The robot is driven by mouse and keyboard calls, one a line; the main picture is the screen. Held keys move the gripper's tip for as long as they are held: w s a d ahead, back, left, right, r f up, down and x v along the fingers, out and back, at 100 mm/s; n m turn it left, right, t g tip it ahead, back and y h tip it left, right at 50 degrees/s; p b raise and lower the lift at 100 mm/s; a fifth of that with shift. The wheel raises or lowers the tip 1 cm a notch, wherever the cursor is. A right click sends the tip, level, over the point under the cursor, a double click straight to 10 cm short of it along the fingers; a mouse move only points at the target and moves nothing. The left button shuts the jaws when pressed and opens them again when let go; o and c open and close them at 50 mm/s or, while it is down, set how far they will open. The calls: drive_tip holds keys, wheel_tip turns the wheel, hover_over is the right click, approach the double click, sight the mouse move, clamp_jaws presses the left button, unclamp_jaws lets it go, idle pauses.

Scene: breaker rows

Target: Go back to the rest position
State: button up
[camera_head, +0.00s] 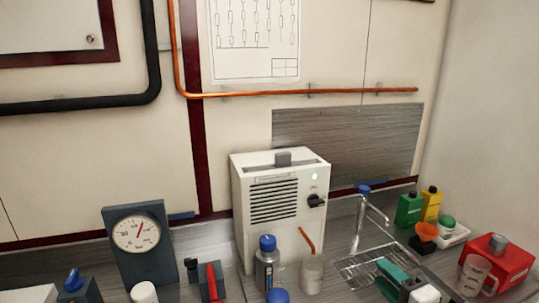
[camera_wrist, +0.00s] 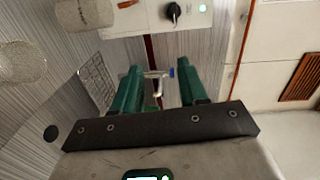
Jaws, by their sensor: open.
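My gripper (camera_wrist: 158,82) shows in the wrist view with its two green fingers apart and nothing held between them. The tap and its blue top (camera_wrist: 171,72) show in the gap, beyond the fingers. In the head view my gripper (camera_head: 382,274) is at the lower right, in front of the sink's wire rack (camera_head: 358,270). Part of it is cut off by the lower picture edge.
A white cabinet (camera_head: 290,228) with a black knob stands mid-counter. The tap (camera_head: 373,212) rises behind the rack. Bottles (camera_head: 409,209), a red box (camera_head: 508,262) and a clear jug (camera_head: 472,275) are at right. A gauge (camera_head: 137,233) and blue-capped bottle (camera_head: 267,268) stand left of my gripper.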

drive_tip(key=s+f+n+g+h, duration=0.2)
drive_tip(key=s+f+n+g, duration=0.5)
drive_tip(key=s+f, duration=0.9)
drive_tip(key=s+d+f+n+g+h, duration=0.1)
drive_tip(key=s+f+n+g+h, duration=0.1)
drive_tip(key=s, duration=0.9)
drive_tip(key=s+d+f+n+g+h, duration=0.1)
drive_tip(key=s+f+n+g, duration=0.3)
drive_tip(key=s, duration=0.7)
drive_tip(key=shift+f+g+h, duration=0.25)
drive_tip(key=shift+g+h, duration=0.15)
drive_tip(key=shift+g, duration=0.7)
drive_tip(key=shift+d, duration=0.1)
